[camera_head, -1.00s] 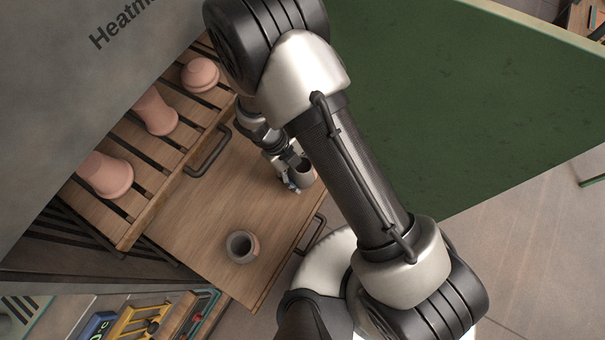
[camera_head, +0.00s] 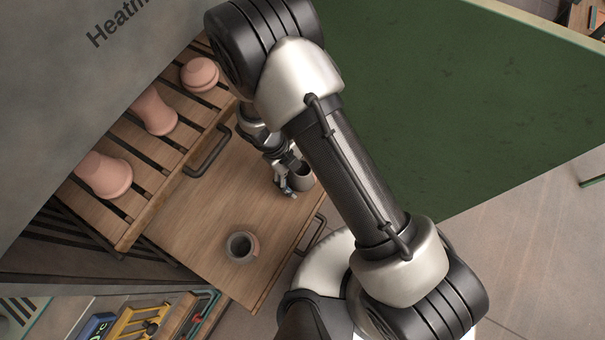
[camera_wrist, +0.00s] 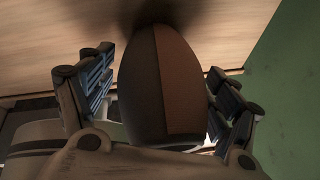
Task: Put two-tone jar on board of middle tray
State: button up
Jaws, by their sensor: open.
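A two-tone jar, dark grey with a brown side, stands between the open fingers of my gripper (camera_wrist: 163,95) in the wrist view; the jar (camera_wrist: 145,85) shows narrow gaps on both sides. In the head view the same jar (camera_head: 305,178) is at the right part of the pulled-out wooden board (camera_head: 205,225), partly hidden by my gripper (camera_head: 285,184). Its base seems to meet the board, over a dark shadow. A second grey jar with a pinkish patch (camera_head: 241,247) stands upright near the board's front left, apart from my gripper.
A slatted upper tray (camera_head: 130,232) holds pink clay pieces (camera_head: 104,176) and has a dark handle (camera_head: 208,152). Another handle (camera_head: 312,236) is on the board's front edge. A grey cabinet (camera_head: 90,90) rises behind. A green panel (camera_head: 450,100) is at right. The board's middle is clear.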

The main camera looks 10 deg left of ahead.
jog(key=p+v, duration=0.1)
jog(key=v, duration=0.6)
jog(key=shift+a+r, duration=0.2)
jog(key=shift+r, duration=0.15)
jog(key=shift+w+r, duration=0.1)
jog(key=w+d+r+m+t+y, duration=0.1)
jog(key=w+d+r+m+y, duration=0.1)
jog(key=d+r+m, duration=0.7)
jog(key=w+d+r+m+t+y, duration=0.1)
jog(key=d+r+m+y, duration=0.15)
jog(key=r+m, duration=1.15)
jog(key=s+d+r+m+t, duration=0.3)
jog(key=s+d+r+m, duration=0.7)
jog(key=m, duration=1.3)
jog(key=shift+s+d+r+t, duration=0.35)
jog(key=shift+s+r, duration=0.2)
jog(key=shift+s, duration=0.15)
